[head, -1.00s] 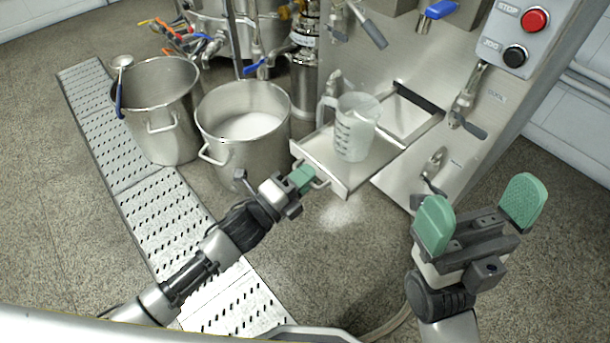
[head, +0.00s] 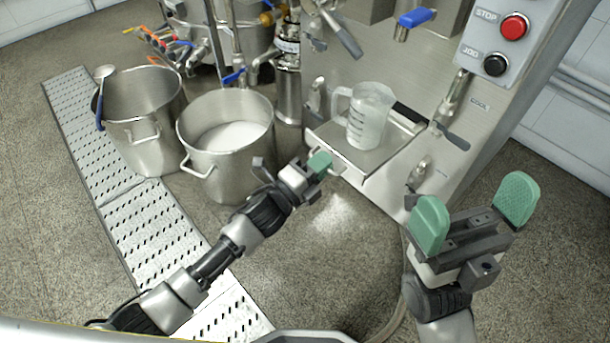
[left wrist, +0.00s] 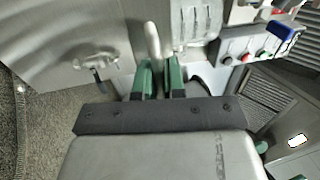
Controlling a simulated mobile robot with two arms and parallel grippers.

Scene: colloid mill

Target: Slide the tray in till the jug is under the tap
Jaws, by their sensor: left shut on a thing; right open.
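The steel tray (head: 385,157) sits partly in the opening of the machine front, its front part sticking out. The clear measuring jug (head: 369,118) stands upright on it, handle to the left. My left gripper (head: 320,163) is shut on the tray's front handle; the green fingers (left wrist: 160,78) close on the bar-like handle (left wrist: 152,40) in the left wrist view. A blue-handled tap (head: 416,18) is on the machine above and right of the jug; its outlet over the jug cannot be made out. My right gripper (head: 474,215) is open and empty, in front of the machine.
Two steel pots stand left of the tray: one with white contents (head: 228,135), one with a ladle (head: 143,105). A grey lever (head: 341,35) hangs above the jug. A stop-button panel (head: 506,40) is at upper right. The floor before the tray is clear.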

